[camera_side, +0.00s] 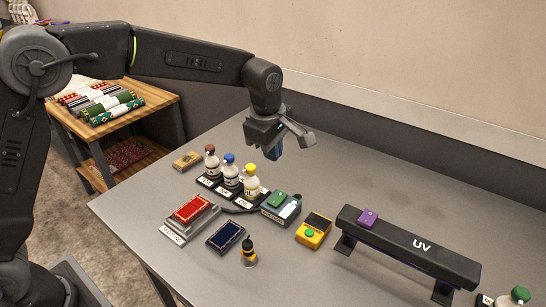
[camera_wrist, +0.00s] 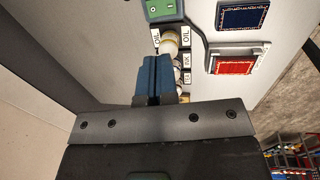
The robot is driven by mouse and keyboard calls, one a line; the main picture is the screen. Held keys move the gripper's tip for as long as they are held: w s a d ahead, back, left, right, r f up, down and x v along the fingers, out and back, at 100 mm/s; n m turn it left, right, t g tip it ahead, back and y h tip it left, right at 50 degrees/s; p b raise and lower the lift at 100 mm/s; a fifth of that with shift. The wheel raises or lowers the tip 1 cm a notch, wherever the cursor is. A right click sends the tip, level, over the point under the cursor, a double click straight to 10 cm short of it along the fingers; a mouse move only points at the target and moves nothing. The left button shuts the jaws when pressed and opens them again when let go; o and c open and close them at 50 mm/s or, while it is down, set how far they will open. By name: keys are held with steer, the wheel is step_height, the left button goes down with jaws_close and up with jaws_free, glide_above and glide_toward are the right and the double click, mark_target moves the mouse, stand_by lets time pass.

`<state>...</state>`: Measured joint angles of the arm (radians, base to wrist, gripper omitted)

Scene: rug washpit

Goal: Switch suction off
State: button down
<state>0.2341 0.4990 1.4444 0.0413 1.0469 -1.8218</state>
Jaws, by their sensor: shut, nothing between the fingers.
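A grey box with a green rocker switch (camera_side: 278,199) stands near the middle of the table, right of the bottle row. A dark hose runs from it toward a grey plate (camera_side: 171,232) with a small red rug (camera_side: 192,208) on it. The plate's label is too small to read surely. The green switch also shows at the top edge of the wrist view (camera_wrist: 160,8), partly cut off; I cannot tell which side is pressed. My gripper (camera_side: 265,151) is shut and empty, above the table behind the bottles. Its blue fingers (camera_wrist: 154,62) point toward the bottles in the wrist view.
Three bottles (camera_side: 230,171) stand in labelled holders left of the switch box. A yellow device (camera_side: 314,231) and a UV bar with a purple switch (camera_side: 368,217) lie to the right. A navy rug (camera_side: 225,236) and a small black-yellow bottle (camera_side: 248,252) are in front.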

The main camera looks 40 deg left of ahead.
mark_target(279, 195)
steer(key=shift+w+a, duration=0.15)
steer(key=shift+w, duration=0.4)
steer(key=shift+f, duration=0.1)
steer(key=f, duration=0.4)
steer(key=w+f, duration=0.1)
steer(key=f, duration=0.4)
steer(key=w+f, duration=0.1)
steer(key=f, duration=0.3)
steer(key=shift+w+f, duration=0.1)
steer(key=shift+f, duration=0.25)
steer(key=shift+w+f, duration=0.1)
steer(key=shift+f, duration=0.25)
steer(key=shift+r, duration=0.1)
